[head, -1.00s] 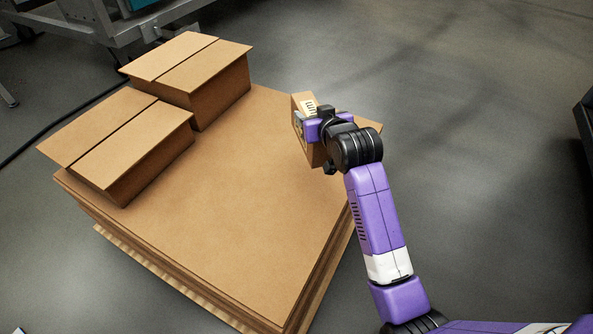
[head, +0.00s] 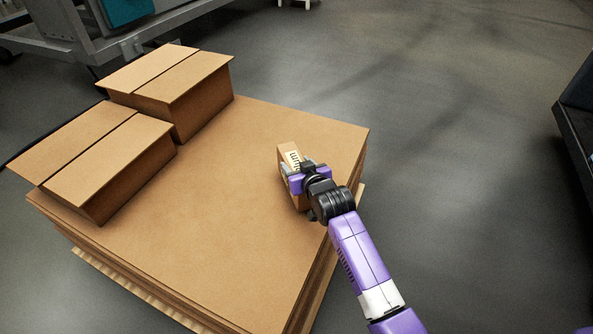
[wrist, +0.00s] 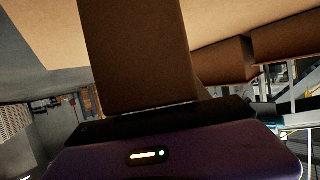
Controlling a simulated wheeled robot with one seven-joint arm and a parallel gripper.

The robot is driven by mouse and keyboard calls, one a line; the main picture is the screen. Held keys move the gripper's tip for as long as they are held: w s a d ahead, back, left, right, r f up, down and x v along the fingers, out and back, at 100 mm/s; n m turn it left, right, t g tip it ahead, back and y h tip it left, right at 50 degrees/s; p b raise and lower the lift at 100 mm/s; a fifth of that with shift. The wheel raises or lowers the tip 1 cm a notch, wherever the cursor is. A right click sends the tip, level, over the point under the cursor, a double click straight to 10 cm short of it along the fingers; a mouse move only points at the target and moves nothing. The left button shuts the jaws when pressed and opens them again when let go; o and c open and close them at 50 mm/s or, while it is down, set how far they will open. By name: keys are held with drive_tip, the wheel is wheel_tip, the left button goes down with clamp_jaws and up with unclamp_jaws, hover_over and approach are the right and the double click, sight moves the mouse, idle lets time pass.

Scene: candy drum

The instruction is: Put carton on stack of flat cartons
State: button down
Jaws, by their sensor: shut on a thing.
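A small brown carton (head: 290,160) with a printed label is held in my gripper (head: 306,176) over the right part of the stack of flat cartons (head: 235,200). The gripper is shut on it. The carton looks low over or touching the top sheet; I cannot tell which. In the wrist view the carton (wrist: 138,50) stands out from the dark purple gripper body (wrist: 160,135). The gripper hides part of the carton in the head view.
A larger box (head: 185,95) and another large box (head: 110,170) stand on the stack's left side. A grey metal frame (head: 130,35) is behind. A dark unit (head: 578,120) stands at the far right. The stack's middle and front are bare.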

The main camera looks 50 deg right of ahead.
drive_tip(key=shift+f, duration=0.65)
drive_tip(key=shift+f, duration=0.1)
drive_tip(key=shift+f, duration=0.15)
drive_tip(key=c, duration=0.5)
unclamp_jaws()
